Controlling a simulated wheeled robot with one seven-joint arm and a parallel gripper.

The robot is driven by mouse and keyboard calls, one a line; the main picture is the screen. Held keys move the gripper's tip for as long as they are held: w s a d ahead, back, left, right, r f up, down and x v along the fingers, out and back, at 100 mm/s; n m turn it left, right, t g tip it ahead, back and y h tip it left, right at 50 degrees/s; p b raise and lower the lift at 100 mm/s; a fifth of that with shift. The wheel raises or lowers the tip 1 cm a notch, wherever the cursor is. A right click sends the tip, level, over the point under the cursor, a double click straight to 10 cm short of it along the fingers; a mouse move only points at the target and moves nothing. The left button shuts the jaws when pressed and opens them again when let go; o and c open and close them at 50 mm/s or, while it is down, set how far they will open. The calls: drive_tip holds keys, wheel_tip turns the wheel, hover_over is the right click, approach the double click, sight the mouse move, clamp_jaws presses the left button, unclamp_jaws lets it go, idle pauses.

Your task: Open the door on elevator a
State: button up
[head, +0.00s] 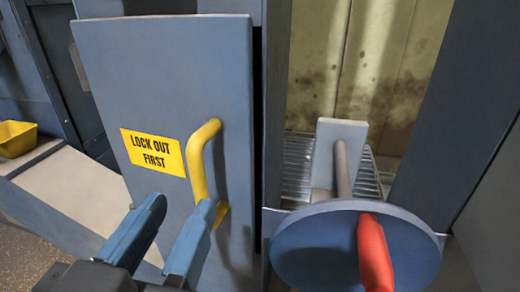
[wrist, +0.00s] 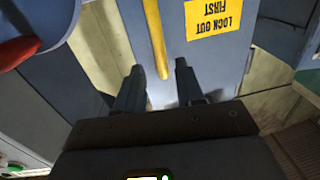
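A blue-grey door (head: 105,75) with a yellow "LOCK OUT FIRST" label (head: 153,152) stands upright at the left of the head view. Its yellow bar handle (head: 197,160) is on its right side. In the wrist view the door (wrist: 213,62) is upside down, and the handle (wrist: 155,40) runs down to between the fingertips. My gripper (head: 182,203) is open in front of the door, low by the handle; it also shows in the wrist view (wrist: 158,72). The right finger overlaps the handle's lower end in the head view. I cannot tell whether they touch, or whether the door is ajar.
A blue round wheel (head: 315,250) with a red knob (head: 374,255) stands close at the right, on a shaft before an opening with stained walls (head: 350,65). A yellow bin (head: 17,138) sits at far left. A pale sloping surface (head: 75,190) lies left of the door.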

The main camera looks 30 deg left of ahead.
sight(197, 182)
drive_tip(key=p+x, duration=0.1)
drive_tip(key=x, duration=0.5)
drive_tip(key=shift+w+a, duration=0.1)
drive_tip(key=shift+w, duration=0.25)
drive_tip(key=shift+c, duration=0.2)
clamp_jaws()
